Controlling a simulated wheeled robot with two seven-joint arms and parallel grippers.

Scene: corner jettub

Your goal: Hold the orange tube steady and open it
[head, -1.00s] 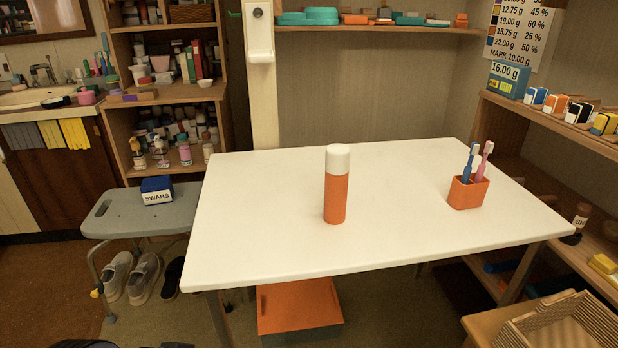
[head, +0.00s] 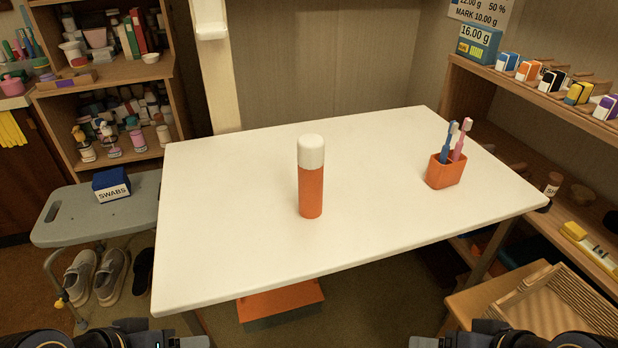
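The orange tube (head: 311,192) stands upright near the middle of the white table (head: 230,235). Its white cap (head: 311,151) sits on top. My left gripper (head: 195,342) shows only in part at the bottom edge, left of the tube and in front of the table. My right gripper (head: 422,342) shows only in part at the bottom edge, right of the tube. Both are well apart from the tube. Their fingers are mostly cut off by the frame edge, so I cannot tell if they are open or shut.
An orange holder (head: 446,173) with toothbrushes stands at the table's right. A grey stool (head: 75,222) with a blue swabs box (head: 112,184) is at the left. A wooden shelf (head: 560,105) lines the right wall. The tabletop around the tube is clear.

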